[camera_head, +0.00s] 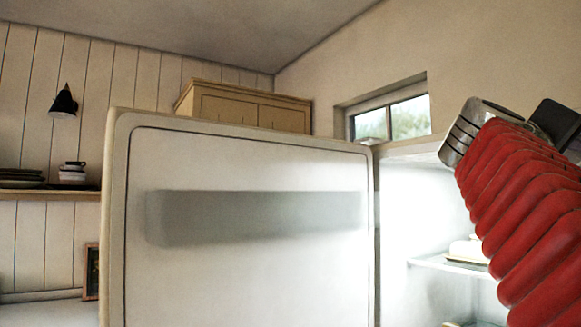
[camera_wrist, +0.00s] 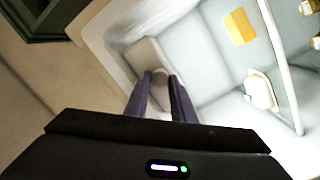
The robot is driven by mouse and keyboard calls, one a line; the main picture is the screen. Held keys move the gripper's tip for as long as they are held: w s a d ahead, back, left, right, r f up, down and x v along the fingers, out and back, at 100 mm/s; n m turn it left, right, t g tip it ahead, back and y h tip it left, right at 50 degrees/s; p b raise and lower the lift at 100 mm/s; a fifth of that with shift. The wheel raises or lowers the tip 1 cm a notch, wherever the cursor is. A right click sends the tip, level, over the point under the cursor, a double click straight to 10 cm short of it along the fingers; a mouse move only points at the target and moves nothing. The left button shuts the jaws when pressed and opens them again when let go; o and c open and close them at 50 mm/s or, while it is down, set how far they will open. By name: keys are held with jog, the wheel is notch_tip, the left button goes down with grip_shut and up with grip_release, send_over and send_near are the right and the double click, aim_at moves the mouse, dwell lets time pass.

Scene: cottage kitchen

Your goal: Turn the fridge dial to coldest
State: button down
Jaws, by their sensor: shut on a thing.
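The fridge door (camera_head: 240,270) stands open in the head view, and the lit fridge interior (camera_head: 405,215) shows to its right. In the wrist view, a pale box-shaped housing (camera_wrist: 147,55) is fixed to the inner fridge wall, with a small greyish dial (camera_wrist: 160,75) at its end. My gripper (camera_wrist: 161,84) has its two dark fingers on either side of the dial and is shut on it. The fingers partly hide the dial, and I cannot read its marks or setting. In the head view my red-sleeved arm reaches to the fridge top, and the fingers are hidden.
A wooden cupboard (camera_head: 230,105), a window (camera_head: 395,120) and a wall lamp (camera_head: 63,102) are behind the door.

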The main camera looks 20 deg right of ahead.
jog(key=shift+d+m, duration=0.1)
jog(key=shift+m, duration=0.2)
jog(key=m, duration=0.5)
jog(key=m+y, duration=0.1)
jog(key=m, duration=0.4)
jog(key=shift+s+r+m+t, duration=0.1)
jog(key=shift+r+m+t, duration=0.05)
jog(key=shift+m+t, duration=0.2)
dwell(0.3)
jog(key=c, duration=1.8)
grip_release()
jog(key=shift+d, duration=0.1)
jog(key=shift+c, duration=0.2)
jog(key=shift+o, duration=0.2)
